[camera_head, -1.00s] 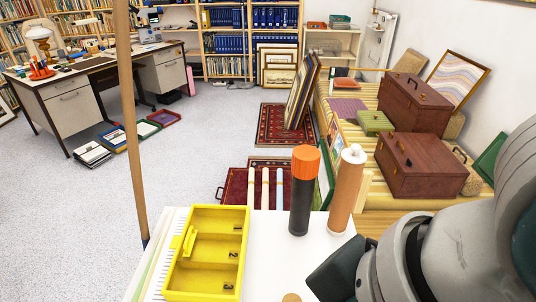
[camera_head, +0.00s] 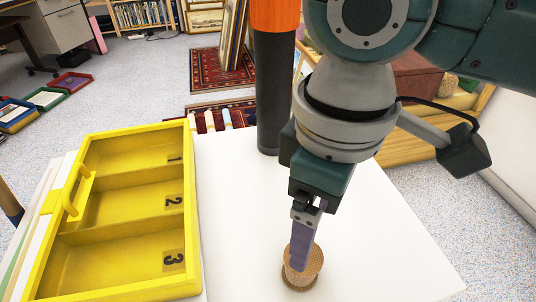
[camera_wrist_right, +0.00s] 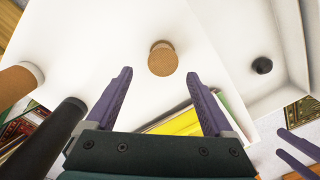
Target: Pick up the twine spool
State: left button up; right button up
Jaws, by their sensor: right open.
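The twine spool (camera_head: 302,282), a small tan reel, stands on the white tabletop (camera_head: 375,235) in the head view. My right gripper (camera_head: 299,262) points down at it, and a purple finger hides part of the spool. In the right wrist view the spool (camera_wrist_right: 163,58) lies beyond the two parted fingertips of my right gripper (camera_wrist_right: 158,74), roughly centred between them. The gripper is open and empty. Two parted purple fingers, which look like my left gripper (camera_wrist_right: 278,141), show at the right edge of that view, empty.
A yellow tray (camera_head: 188,215) with compartments numbered 1 to 3 stands left of the spool. A dark tube with an orange cap (camera_head: 275,95) stands behind, and a brown tube (camera_wrist_right: 18,82) shows beside it. The tabletop right of the spool is clear.

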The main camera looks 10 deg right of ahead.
aim_at(296, 281)
jog(key=f+b, duration=0.1)
jog(key=f, duration=0.2)
jog(key=f+b, duration=0.1)
jog(key=f, duration=0.2)
jog(key=f+b, duration=0.2)
jog(key=f, duration=0.1)
jog(key=shift+s+a+f, duration=0.1)
jog(key=shift+a+f, duration=0.05)
jog(key=shift+a, duration=0.1)
jog(key=c, duration=1.3)
